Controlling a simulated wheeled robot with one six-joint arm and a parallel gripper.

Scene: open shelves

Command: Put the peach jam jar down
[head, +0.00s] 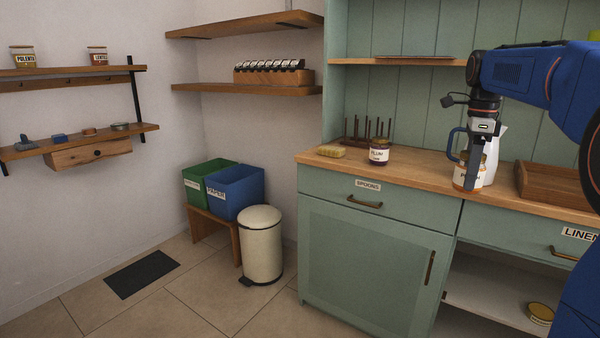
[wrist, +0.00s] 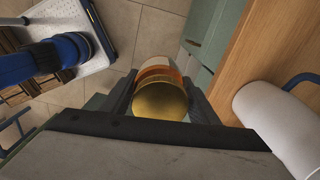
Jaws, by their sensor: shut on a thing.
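The peach jam jar (head: 462,178) has a white label, partly covered by my gripper, and orange contents. In the wrist view its gold lid (wrist: 160,101) sits between the two fingers. My gripper (head: 470,170) points down and is shut on the jar. In the head view the jar is upright at the front edge of the wooden counter (head: 415,172). I cannot tell whether its base touches the wood. In the wrist view the jar shows beside the counter edge, with floor behind it.
A plum jar (head: 379,155) and a yellow sponge-like block (head: 331,151) stand left on the counter. A white jug (head: 491,150) with a blue handle is close behind my gripper. A wooden tray (head: 540,182) lies right. Counter between plum jar and gripper is clear.

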